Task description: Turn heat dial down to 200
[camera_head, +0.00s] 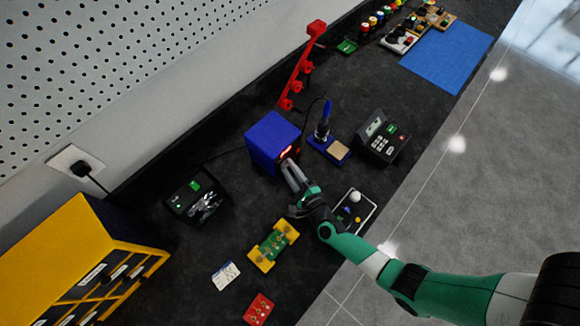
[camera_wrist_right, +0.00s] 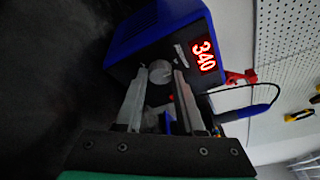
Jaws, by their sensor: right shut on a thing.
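The blue soldering station (camera_head: 268,138) stands on the dark bench, and its red display (camera_head: 287,152) is lit. In the right wrist view the station (camera_wrist_right: 150,30) shows close up and the display (camera_wrist_right: 203,56) reads 340. A round light grey heat dial (camera_wrist_right: 160,70) sits on the dark front face beside the display. My right gripper (camera_head: 285,167) reaches the station's front; in the right wrist view its two fingers (camera_wrist_right: 160,82) are on either side of the dial, shut on it. The dial is hidden in the head view. My left gripper is not in view.
The soldering iron (camera_head: 324,118) in its stand and a black multimeter-like device (camera_head: 383,138) stand to the right.

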